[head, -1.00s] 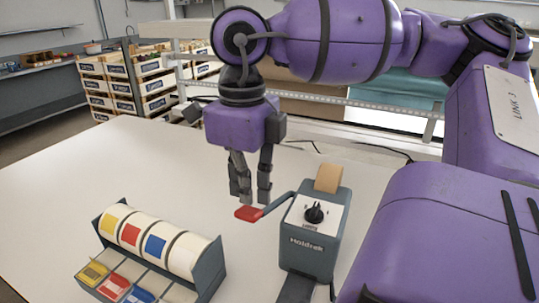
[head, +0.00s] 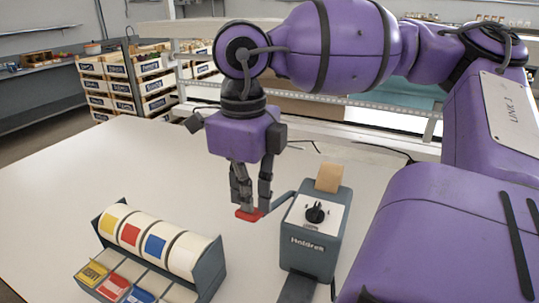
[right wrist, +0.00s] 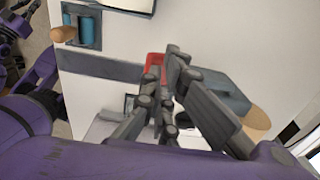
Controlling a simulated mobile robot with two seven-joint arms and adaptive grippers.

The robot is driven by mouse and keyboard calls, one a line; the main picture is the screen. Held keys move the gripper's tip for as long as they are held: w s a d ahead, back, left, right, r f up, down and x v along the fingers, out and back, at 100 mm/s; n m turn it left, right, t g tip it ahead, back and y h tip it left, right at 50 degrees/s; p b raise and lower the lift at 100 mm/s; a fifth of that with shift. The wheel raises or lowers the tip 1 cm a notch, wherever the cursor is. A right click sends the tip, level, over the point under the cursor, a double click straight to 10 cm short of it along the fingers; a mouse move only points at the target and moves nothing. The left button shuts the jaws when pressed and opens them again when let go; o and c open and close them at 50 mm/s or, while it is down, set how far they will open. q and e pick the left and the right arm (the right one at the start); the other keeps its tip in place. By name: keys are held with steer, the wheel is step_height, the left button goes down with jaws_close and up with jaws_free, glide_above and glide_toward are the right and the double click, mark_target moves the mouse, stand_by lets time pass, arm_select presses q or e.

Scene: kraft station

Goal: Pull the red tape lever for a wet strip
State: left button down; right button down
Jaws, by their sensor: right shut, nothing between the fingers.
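The tape dispenser (head: 312,245) is a dark grey box with a white dial plate and a brown paper strip (head: 328,178) at its top. Its lever ends in a red handle (head: 248,215) on the left side. My right gripper (head: 249,205) is shut and points down at the red handle, its fingertips at or just above it. In the right wrist view, the red handle (right wrist: 155,62) shows beside the fingertips (right wrist: 168,62); I cannot tell whether they touch it. My left gripper is out of view.
A label roll holder (head: 208,265) with yellow, red and blue labels stands at the front left. The white table (head: 60,200) is clear to the left. Stacked crates (head: 122,92) stand behind the table.

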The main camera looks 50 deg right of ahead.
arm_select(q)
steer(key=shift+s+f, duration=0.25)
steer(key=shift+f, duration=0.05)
arm_select(e)
steer(key=shift+f, duration=1.35)
